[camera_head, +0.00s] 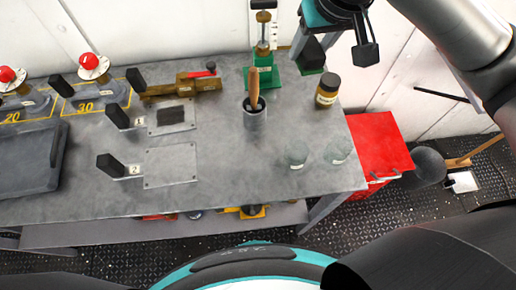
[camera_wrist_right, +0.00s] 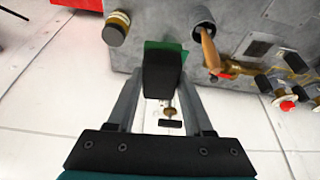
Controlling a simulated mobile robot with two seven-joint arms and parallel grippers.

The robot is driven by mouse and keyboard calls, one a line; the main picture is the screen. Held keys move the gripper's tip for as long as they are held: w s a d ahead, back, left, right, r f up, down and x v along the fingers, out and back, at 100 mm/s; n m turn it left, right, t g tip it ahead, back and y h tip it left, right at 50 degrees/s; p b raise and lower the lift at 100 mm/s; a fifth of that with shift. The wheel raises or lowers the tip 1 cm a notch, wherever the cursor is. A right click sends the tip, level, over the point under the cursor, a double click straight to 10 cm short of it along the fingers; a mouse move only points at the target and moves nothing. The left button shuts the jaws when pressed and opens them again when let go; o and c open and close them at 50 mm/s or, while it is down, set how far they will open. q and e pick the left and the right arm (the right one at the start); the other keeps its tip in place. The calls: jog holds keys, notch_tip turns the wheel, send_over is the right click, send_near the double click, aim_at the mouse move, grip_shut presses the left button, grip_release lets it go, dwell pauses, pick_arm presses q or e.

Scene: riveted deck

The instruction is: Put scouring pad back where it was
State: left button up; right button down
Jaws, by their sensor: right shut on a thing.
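My right gripper (camera_head: 312,52) comes in from the top right. It is shut, its dark fingertips above the back right of the bench. A green edge below the fingertips looks like the scouring pad (camera_head: 318,71). In the right wrist view the gripper (camera_wrist_right: 162,74) hides most of this pad (camera_wrist_right: 166,46). The height of the pad above the bench is hard to tell. On the bench, plate 1 (camera_head: 158,129) has a dark square patch (camera_head: 171,116) on it. Plate 2 (camera_head: 171,166) in front is bare. My left gripper is out of view.
The grey bench (camera_head: 225,185) holds a green press (camera_head: 263,75), a cup (camera_head: 255,120) with a wooden handle, a brown jar (camera_head: 327,90), two clear glasses (camera_head: 297,156) and a dark tray (camera_head: 30,160). A red cabinet (camera_head: 380,145) stands at right. The front middle is clear.

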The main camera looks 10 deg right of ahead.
jog(key=s+a+f+n+g+y+p, duration=0.1)
jog(key=s+a+n+g+y+p, duration=0.1)
jog(key=s+a+n+p, duration=0.45)
jog(key=s+a+f+n+g+y+p, duration=0.1)
jog(key=s+a+n+g+y+p, duration=0.2)
jog(key=a+n, duration=0.55)
jog(key=shift+n+t+h, duration=0.3)
jog(key=shift+n+h, duration=0.1)
jog(key=shift+n, duration=0.4)
jog(key=f+b, duration=0.1)
jog(key=f, duration=0.5)
jog(key=f+b, duration=0.1)
jog(key=f, duration=0.6)
jog(key=d+f+b, duration=0.1)
jog(key=f, duration=0.5)
jog(key=shift+s+f, duration=0.15)
jog(key=shift+s, duration=0.15)
jog(key=shift+f, duration=0.15)
jog(key=shift+c, duration=1.5)
grip_release()
